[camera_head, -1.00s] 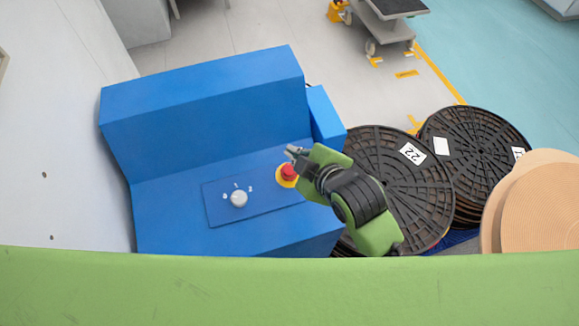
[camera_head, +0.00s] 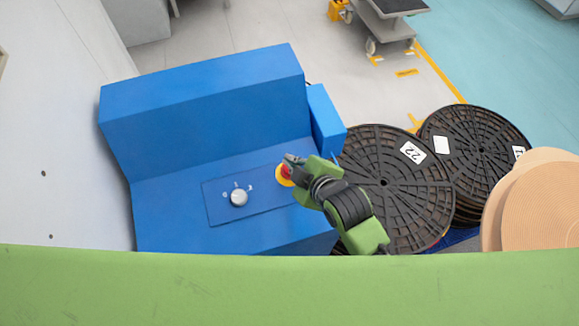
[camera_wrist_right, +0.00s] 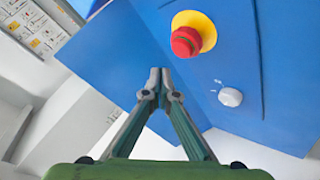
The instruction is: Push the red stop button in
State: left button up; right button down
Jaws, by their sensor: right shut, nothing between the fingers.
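The red stop button (camera_head: 286,171) sits on a yellow round base on the sloped panel of a blue machine (camera_head: 200,110). My right gripper (camera_head: 290,158) is over its upper right side and partly covers it in the head view. In the right wrist view the stop button (camera_wrist_right: 186,41) stands out from the panel, above and to the right of the fingertips. My right gripper (camera_wrist_right: 160,76) is shut and empty there, its tips together. A gap shows between tips and button in that picture; I cannot tell the true distance. My left gripper is not in view.
A white rotary knob (camera_head: 239,197) is on the same panel, left of the button; it also shows in the right wrist view (camera_wrist_right: 230,97). Black reels (camera_head: 390,215) and tan rolls (camera_head: 540,215) stand to the right. A grey cart (camera_head: 385,32) is behind.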

jog(key=shift+w+f+b, duration=0.2)
jog(key=shift+f+b, duration=0.15)
jog(key=shift+f, duration=0.8)
dwell(0.6)
jog(key=shift+f, duration=0.35)
jog(key=shift+f, duration=0.75)
dwell(0.7)
jog(key=shift+r, duration=0.1)
jog(key=shift+r+p, duration=0.8)
jog(key=shift+r, duration=0.15)
